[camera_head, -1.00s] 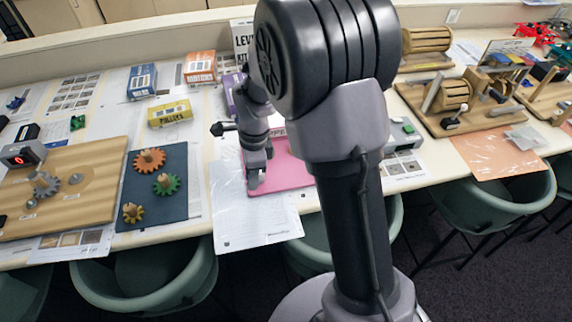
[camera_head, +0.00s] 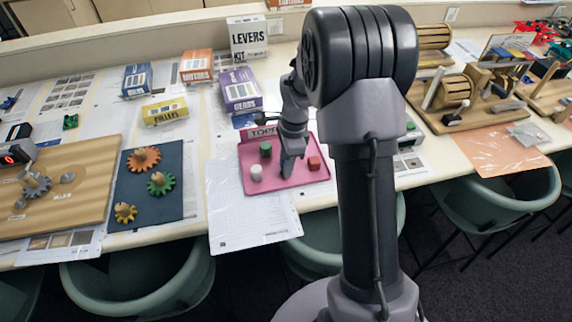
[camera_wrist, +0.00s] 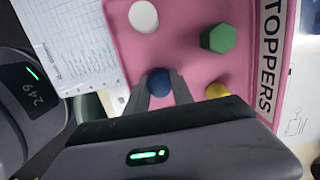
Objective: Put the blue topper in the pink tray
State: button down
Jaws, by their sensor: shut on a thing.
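The pink tray (camera_head: 322,176) lies on the table in front of me, with a "TOPPERS" label on its far edge. It fills much of the wrist view (camera_wrist: 188,52). My gripper (camera_head: 288,172) points down over the middle of the tray. In the wrist view my gripper (camera_wrist: 160,88) is shut on the blue topper (camera_wrist: 158,80), held between its fingertips over the pink floor. I cannot tell whether the topper touches the floor. The fingers hide it in the head view.
A white topper (camera_head: 256,172), a green topper (camera_head: 265,149) and a red topper (camera_head: 314,163) stand in the tray around my gripper. A yellow topper (camera_wrist: 217,90) shows beside my fingers. A purple box (camera_head: 240,90) stands behind the tray; paper lies left of it.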

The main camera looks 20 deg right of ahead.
jog(key=c, duration=1.1)
grip_release()
jog(key=shift+f, duration=0.15)
jog(key=s+a+r+n+t+p, duration=0.1)
jog(key=s+a+r+n+p, duration=0.1)
jog(key=r, duration=0.8)
jog(key=s+a+r+n+p, duration=0.2)
jog(key=r, duration=0.8)
jog(key=s+a+r+n+t, duration=0.2)
jog(key=s+a+n, duration=0.3)
jog(key=s, duration=0.4)
jog(key=s+a+r+n+t, duration=0.2)
jog(key=s+a+r+n, duration=0.2)
jog(key=s+n, duration=0.3)
jog(key=s, duration=0.3)
jog(key=shift+a+t+y, duration=0.3)
jog(key=shift+a, duration=0.1)
